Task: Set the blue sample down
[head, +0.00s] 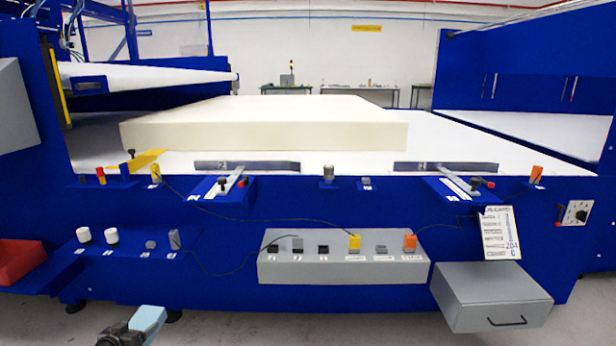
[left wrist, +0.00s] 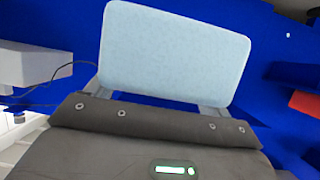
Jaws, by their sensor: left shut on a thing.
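The blue sample (head: 150,318) is a pale light-blue foam block at the bottom left of the head view. My left gripper (head: 132,332) is shut on it and holds it up in front of the blue machine, near the lower edge of the picture. In the left wrist view the sample (left wrist: 175,55) fills the upper middle as a flat, rounded-corner block between the two fingers, whose ends are partly hidden behind it. My right gripper is not in view.
A red bin (head: 20,262) sits at the far left. A grey control box (head: 340,272) with buttons and a grey drawer box (head: 492,298) are on the machine's front. A large cream foam block (head: 270,135) lies on the white bed (head: 480,150) above.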

